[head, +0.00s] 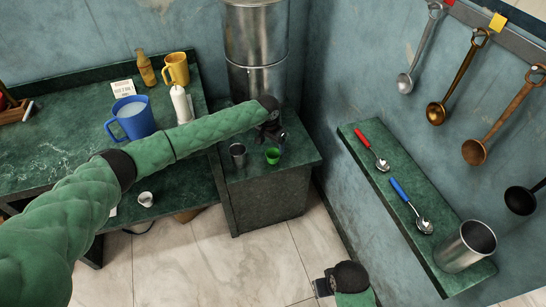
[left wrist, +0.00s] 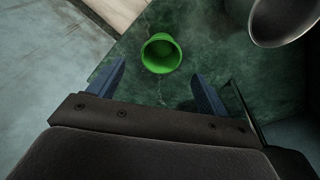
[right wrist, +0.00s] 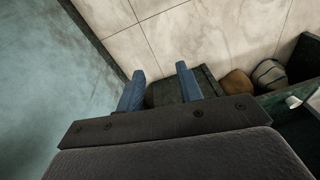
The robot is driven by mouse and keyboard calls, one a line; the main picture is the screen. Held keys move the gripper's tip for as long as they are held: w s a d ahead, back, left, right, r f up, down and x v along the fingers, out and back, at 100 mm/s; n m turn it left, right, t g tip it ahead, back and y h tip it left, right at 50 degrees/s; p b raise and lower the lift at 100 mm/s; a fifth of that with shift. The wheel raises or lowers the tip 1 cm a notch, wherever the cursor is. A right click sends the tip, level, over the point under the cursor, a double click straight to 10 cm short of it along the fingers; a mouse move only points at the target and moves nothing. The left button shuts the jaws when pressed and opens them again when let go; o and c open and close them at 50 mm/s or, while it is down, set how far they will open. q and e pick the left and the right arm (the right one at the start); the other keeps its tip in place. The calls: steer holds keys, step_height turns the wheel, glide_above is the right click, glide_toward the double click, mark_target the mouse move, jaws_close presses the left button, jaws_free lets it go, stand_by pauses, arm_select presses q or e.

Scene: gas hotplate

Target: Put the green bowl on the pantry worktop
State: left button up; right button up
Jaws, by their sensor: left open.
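The small green bowl (head: 273,156) stands upright on a low green stone-topped block (head: 290,162). It also shows in the left wrist view (left wrist: 161,53), just beyond and between my fingertips, with nothing gripping it. My left gripper (head: 270,134) is open and empty above and behind the bowl; in the left wrist view its two blue fingers (left wrist: 157,76) are spread. My right gripper (head: 322,286) is low over the floor at the bottom; its fingers (right wrist: 160,72) are apart with nothing between them. No label shows which surface is the pantry worktop.
A metal cup (head: 238,154) stands left of the bowl. The green counter (head: 50,140) at left holds a blue mug (head: 133,117), a candle (head: 181,103) and a yellow mug (head: 177,68). A wall shelf (head: 400,222) at right holds two spoons and a metal canister (head: 465,247). Ladles hang above.

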mark_target(273, 153)
arm_select(q)
steer(key=shift+w+f+p, duration=0.2)
steer(key=shift+f+p, duration=0.1)
steer(key=shift+f, duration=0.95)
steer(key=f, duration=0.1)
steer(key=f+p, duration=0.1)
steer(key=f, duration=0.3)
steer(key=shift+w+d+f+p, duration=0.1)
steer(key=shift+w+d+p, duration=0.1)
steer(key=shift+w+p, duration=0.15)
steer(key=c, duration=1.1)
arm_select(e)
step_height(273, 153, down, 10)
steer(key=shift+w+r, duration=0.15)
steer(key=shift+w, duration=0.15)
